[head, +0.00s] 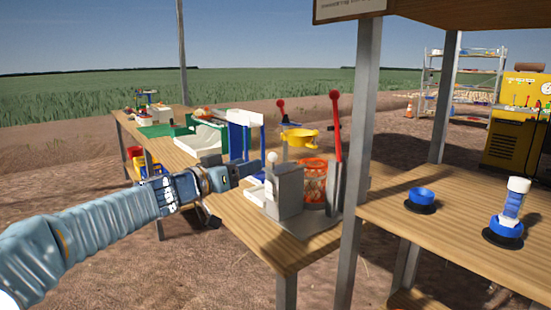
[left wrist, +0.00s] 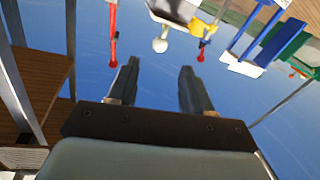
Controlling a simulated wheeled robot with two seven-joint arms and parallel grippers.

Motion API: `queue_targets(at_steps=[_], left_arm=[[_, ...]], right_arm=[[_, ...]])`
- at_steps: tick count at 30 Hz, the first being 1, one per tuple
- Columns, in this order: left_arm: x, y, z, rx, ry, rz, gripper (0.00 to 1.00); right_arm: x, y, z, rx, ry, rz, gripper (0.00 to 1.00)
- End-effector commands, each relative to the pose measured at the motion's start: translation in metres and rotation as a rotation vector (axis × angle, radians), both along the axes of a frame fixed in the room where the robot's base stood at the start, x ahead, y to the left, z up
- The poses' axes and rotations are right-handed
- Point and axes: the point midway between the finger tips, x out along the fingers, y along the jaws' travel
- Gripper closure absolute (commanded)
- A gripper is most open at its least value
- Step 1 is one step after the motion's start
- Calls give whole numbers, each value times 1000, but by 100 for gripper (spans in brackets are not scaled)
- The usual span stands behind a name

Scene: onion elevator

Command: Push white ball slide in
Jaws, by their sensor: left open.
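The white ball (head: 272,157) sits on the grey metal block (head: 287,188) of the machine on the wooden table. In the left wrist view, which looks upside down, the white ball (left wrist: 160,45) shows beyond the fingertips, roughly midway between them. My left gripper (head: 246,170) reaches in from the left, just left of the ball. It is open with nothing between its fingers, as the left wrist view (left wrist: 160,68) also shows. I see no contact with the ball. How the slide runs inside the block is hidden. My right gripper is not in view.
A tall red-knobbed lever (head: 335,130) and a shorter one (head: 281,115) stand by the yellow funnel (head: 300,137). An orange mesh container (head: 313,178) is beside the block. A blue and white frame (head: 240,138) stands behind my gripper. A metal post (head: 360,150) rises to the right.

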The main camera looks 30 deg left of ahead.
Motion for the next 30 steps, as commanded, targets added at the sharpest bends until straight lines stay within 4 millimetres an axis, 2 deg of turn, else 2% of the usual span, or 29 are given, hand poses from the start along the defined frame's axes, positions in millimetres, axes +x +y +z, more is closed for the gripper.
queue_targets(at_steps=[1, 6, 13, 18, 26, 30], left_arm=[[13, -3, -3, 2, 2, -3, 50], [52, -11, -3, 1, 2, -1, 50], [90, -18, -2, 0, 2, 0, 50], [100, -20, -1, 0, 1, 1, 50], [100, -20, -1, 0, 0, 1, 50], [100, -20, -1, 0, 0, 1, 72]], right_arm=[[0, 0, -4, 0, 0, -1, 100], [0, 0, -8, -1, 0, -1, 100], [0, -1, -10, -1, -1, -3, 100], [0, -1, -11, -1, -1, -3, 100], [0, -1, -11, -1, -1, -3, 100], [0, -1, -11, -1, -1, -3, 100]])
